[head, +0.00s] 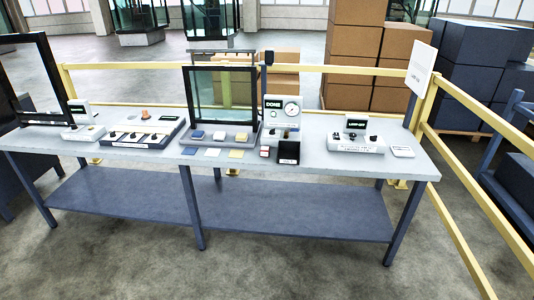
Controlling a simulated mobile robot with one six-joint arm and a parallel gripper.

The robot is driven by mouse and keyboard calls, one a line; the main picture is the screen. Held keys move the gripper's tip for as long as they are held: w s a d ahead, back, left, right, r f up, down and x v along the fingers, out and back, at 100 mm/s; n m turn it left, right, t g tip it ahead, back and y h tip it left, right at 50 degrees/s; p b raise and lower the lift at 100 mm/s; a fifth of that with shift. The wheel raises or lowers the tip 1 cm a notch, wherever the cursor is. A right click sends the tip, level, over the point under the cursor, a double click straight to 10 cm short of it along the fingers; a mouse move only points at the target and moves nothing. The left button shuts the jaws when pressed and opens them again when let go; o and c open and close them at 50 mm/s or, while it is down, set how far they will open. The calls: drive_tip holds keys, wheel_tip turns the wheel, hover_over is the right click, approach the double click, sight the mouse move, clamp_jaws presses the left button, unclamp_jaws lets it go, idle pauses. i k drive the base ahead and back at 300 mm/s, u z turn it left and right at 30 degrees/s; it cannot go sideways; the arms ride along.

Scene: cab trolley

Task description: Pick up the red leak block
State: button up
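A small red-and-white block (265,152) sits near the front edge of the table (215,167), right of centre. It looks like the red leak block, but it is too small to read any label. It stands just left of a dark open box (289,150) and in front of the white gauge station (285,115) with a "DONE" display. My gripper is not in view, and nothing is seen touching the block.
Flat blue, white and yellow pieces (212,152) lie left of the block, before a framed glass panel (222,100). A switch panel (146,133) stands left, another device (355,137) right. Yellow rails (480,115) run behind and right. Floor in front is clear.

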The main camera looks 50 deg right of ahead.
sight(265, 151)
drive_tip(key=i, duration=0.9)
drive_tip(key=u, duration=0.05)
